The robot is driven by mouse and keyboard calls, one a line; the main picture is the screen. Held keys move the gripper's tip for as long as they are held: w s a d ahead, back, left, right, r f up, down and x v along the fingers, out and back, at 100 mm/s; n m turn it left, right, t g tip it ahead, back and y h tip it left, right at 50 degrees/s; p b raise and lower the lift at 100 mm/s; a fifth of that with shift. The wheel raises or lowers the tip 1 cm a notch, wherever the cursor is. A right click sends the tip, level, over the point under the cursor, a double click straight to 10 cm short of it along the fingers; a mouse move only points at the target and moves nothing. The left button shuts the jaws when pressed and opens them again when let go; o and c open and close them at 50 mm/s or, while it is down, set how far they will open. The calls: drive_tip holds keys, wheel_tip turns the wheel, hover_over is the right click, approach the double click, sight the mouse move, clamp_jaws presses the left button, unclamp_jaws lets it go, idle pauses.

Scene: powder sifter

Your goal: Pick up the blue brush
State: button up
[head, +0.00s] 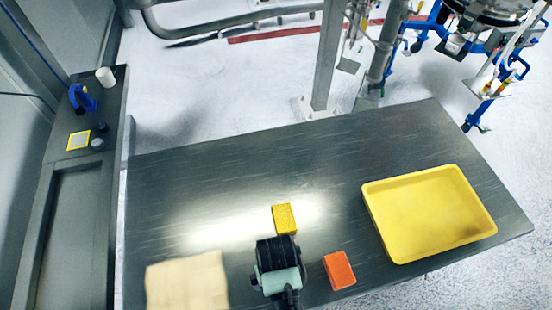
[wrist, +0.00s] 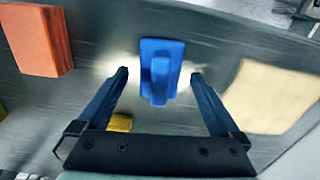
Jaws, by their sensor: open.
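The blue brush (wrist: 161,72) lies on the dark metal table, seen in the wrist view at the upper middle. It has a flat rectangular body with a raised handle along it. My gripper (wrist: 160,74) is open and empty, with one blue finger on each side of the brush in the picture. I cannot tell how far the fingertips are above it. In the head view my gripper (head: 278,252) is over the front middle of the table and hides the brush.
A yellow sponge (head: 284,218) lies just beyond my gripper and an orange block (head: 339,270) to its right. A beige cloth (head: 188,281) lies at left. A yellow tray (head: 428,213) stands at right. A side counter (head: 75,225) holds small items. The table's back left is clear.

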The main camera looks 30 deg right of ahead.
drive_tip(key=shift+f, duration=0.65)
drive_tip(key=c, duration=1.5)
wheel_tip(320, 180, up, 10)
drive_tip(key=shift+r+b, duration=0.1)
drive_tip(key=shift+b, duration=0.3)
